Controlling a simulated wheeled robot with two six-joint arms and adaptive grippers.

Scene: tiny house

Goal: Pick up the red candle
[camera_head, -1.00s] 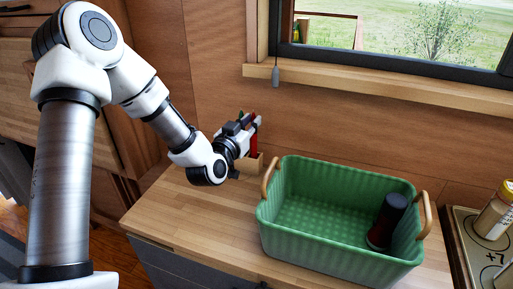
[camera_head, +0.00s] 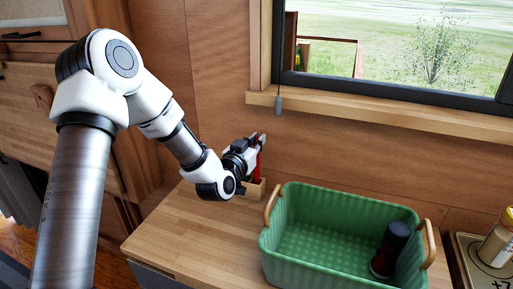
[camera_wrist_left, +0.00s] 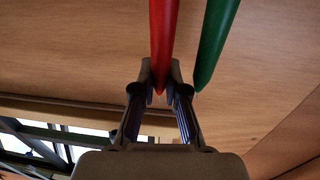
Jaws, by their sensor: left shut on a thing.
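The red candle (camera_head: 257,168) stands upright at the back of the wooden counter, by a small wooden holder (camera_head: 256,189). My left gripper (camera_head: 258,140) is around its upper part. In the left wrist view the red candle (camera_wrist_left: 163,40) runs between the two fingertips of my left gripper (camera_wrist_left: 160,78), which are shut on it, with its pointed tip just past them. A green candle (camera_wrist_left: 216,42) is just to the right, outside the fingers. I cannot tell whether the red candle's base still sits in the holder. My right gripper is not in view.
A green basket (camera_head: 318,245) with wooden handles stands right of the holder, with a dark bottle (camera_head: 391,250) inside. A jar (camera_head: 497,246) stands at the far right. The wall and window sill (camera_head: 370,118) are close behind. The counter's left part (camera_head: 185,225) is clear.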

